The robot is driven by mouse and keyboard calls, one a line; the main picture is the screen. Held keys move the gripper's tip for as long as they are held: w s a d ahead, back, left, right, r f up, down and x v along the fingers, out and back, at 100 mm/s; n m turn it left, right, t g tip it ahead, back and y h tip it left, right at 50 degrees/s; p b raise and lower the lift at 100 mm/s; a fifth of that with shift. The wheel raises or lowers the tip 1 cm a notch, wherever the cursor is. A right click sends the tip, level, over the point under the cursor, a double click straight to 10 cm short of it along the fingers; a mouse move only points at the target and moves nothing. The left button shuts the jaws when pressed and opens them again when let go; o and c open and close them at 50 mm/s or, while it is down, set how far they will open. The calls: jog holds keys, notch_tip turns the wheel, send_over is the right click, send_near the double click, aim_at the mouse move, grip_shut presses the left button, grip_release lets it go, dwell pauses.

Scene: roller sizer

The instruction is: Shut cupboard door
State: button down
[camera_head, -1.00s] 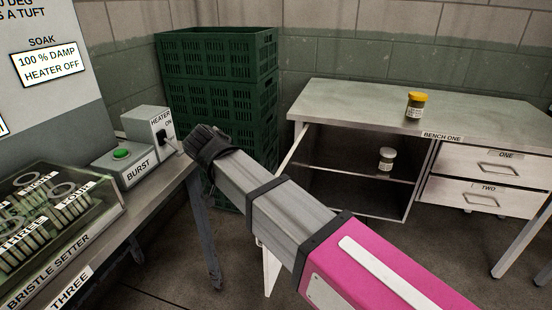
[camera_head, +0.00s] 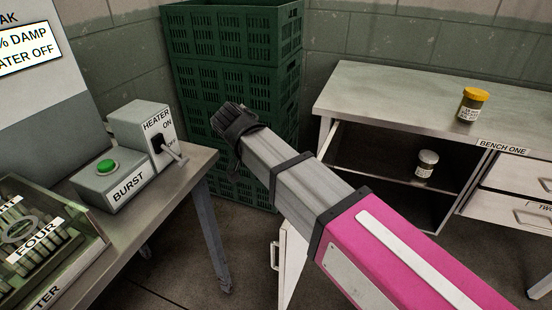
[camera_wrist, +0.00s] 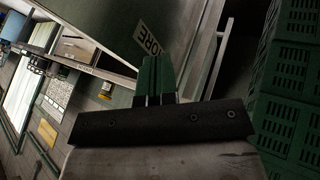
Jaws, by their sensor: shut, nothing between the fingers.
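The cupboard (camera_head: 392,160) under the bench stands open, its dark inside showing. Its pale door (camera_head: 292,262) is swung out towards me, with a handle on its face. My arm hides much of the door. My gripper (camera_head: 230,117) is in front of the green crates, left of the cupboard opening and above the door's visible lower part. In the wrist view my gripper's fingers (camera_wrist: 154,76) are together with nothing between them. A panel with a label ending in "ORE" (camera_wrist: 147,38) lies beyond them; I cannot tell whether the fingers touch it.
Stacked green crates (camera_head: 235,95) stand behind my gripper. A yellow-lidded jar (camera_head: 472,105) is on the bench top (camera_head: 400,100), and a grey-lidded jar (camera_head: 427,164) is inside the cupboard. At left, a table holds the heater switch box (camera_head: 140,125) and burst button box (camera_head: 108,185).

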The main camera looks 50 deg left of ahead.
jog(key=w+d+f, duration=0.5)
jog(key=w, duration=0.1)
jog(key=shift+f, duration=0.35)
jog(key=shift+d, duration=0.1)
